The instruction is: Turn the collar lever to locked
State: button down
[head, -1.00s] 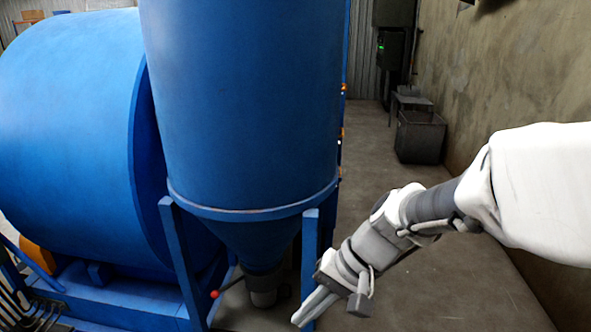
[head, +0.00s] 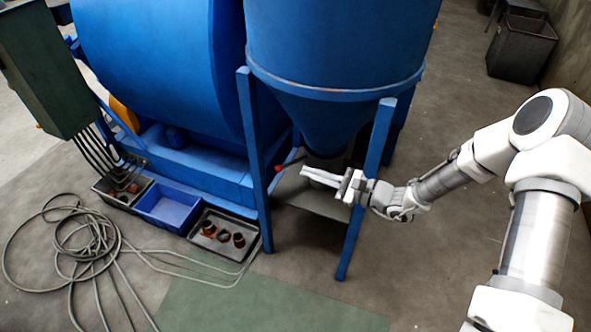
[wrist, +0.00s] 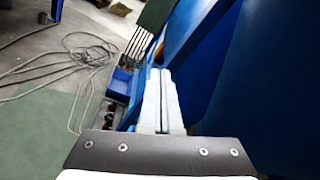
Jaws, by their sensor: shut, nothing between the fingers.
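The collar lever is a dark rod with a red knob (head: 279,168) at its end. It points left from the collar outlet (head: 326,161) under the blue hopper cone. My gripper (head: 303,173) is shut and empty. It points left across the front of the outlet in the head view, with its fingertips a little right of the red knob. I cannot tell whether the fingers touch the rod. In the wrist view the two white fingers (wrist: 160,75) lie side by side, and I cannot make out the lever there. The fingers hide part of the outlet in the head view.
Blue hopper legs (head: 254,160) stand left and right of the outlet, and my wrist is close to the right leg (head: 368,185). A tray with brown parts (head: 223,255), a blue bin (head: 172,208) and coiled cable (head: 85,245) lie on the floor at left.

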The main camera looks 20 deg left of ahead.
jog(key=w+d+f+m+t+h, duration=0.1)
jog(key=w+f+m+t+h, duration=0.1)
jog(key=f+m+t, duration=0.35)
jog(key=w+f+m+t+h, duration=0.25)
jog(key=f+m, duration=0.35)
jog(key=f, duration=0.4)
jog(key=r+b+x, duration=0.1)
jog(key=b+x, duration=0.4)
jog(key=x, duration=0.9)
jog(key=shift+y, duration=0.35)
